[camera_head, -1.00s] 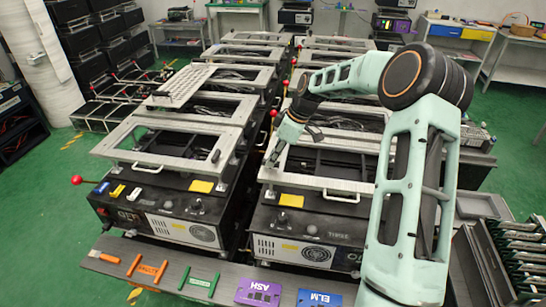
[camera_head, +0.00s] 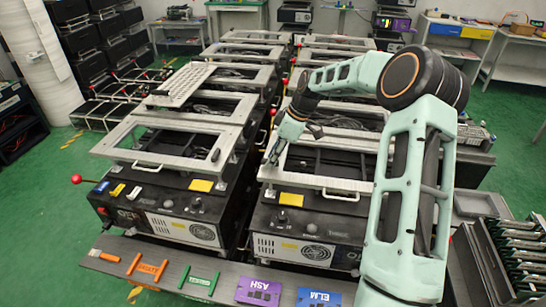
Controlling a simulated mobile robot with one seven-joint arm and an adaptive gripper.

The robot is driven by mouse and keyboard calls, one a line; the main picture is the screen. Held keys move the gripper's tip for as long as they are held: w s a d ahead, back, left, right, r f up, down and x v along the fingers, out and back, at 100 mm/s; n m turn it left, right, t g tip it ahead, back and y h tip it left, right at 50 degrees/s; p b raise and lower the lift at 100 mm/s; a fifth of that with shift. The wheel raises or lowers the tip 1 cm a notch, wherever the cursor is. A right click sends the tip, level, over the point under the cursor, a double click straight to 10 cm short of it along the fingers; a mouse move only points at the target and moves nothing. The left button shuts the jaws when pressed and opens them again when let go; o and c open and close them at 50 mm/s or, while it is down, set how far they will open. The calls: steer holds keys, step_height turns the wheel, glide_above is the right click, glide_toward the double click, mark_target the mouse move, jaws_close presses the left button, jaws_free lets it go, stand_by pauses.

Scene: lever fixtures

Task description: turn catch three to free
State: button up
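The front right fixture is a black box (camera_head: 265,222) with small white lettering that seems to read THREE. A pale metal frame (camera_head: 330,184) with a bar handle (camera_head: 341,195) lies on top of it. A yellow tag (camera_head: 291,200) and a dark knob (camera_head: 283,216) are on its front.
A similar fixture (camera_head: 128,212) with a red-ball lever (camera_head: 77,179) stands at left. More fixtures stand in rows behind. A front shelf holds a purple ASH plate (camera_head: 258,291) and a blue ELM plate (camera_head: 319,298). A rack (camera_head: 512,262) stands at right. Green floor (camera_head: 45,215) is open at left.

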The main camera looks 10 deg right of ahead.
steer(key=v, duration=1.2)
